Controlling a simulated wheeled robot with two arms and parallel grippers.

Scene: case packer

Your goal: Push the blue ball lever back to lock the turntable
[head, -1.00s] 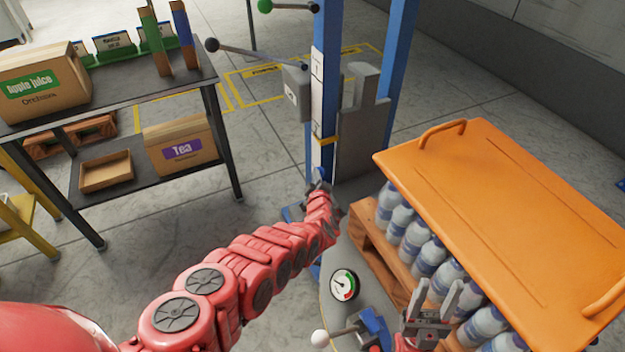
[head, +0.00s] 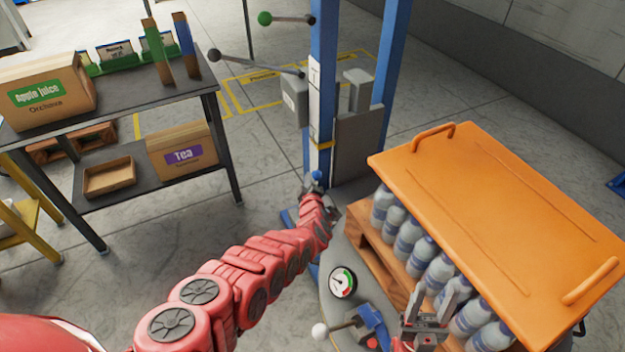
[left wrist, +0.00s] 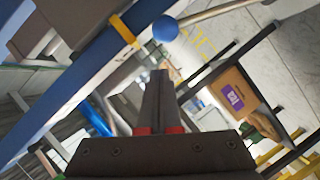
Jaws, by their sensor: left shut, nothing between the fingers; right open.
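The blue ball (head: 317,176) of the lever shows in the head view just beyond my left gripper, low in front of the blue upright. In the left wrist view the blue ball (left wrist: 165,28) sits ahead of the fingertips, on a pale rod running off to the upper right. My left gripper (head: 316,191) is shut and empty, close to the ball; in the left wrist view its fingertips (left wrist: 160,76) are apart from it. The turntable (head: 333,304) is the grey round base, mostly hidden. My right gripper (head: 437,299) is open and empty beside the bottles.
An orange cover (head: 500,200) lies over bottles (head: 408,235) on a wooden pallet (head: 380,252) to the right. A gauge (head: 342,282) and white ball lever (head: 320,330) are near the front. Green (head: 264,18) and dark (head: 214,55) ball levers stick out left from the post.

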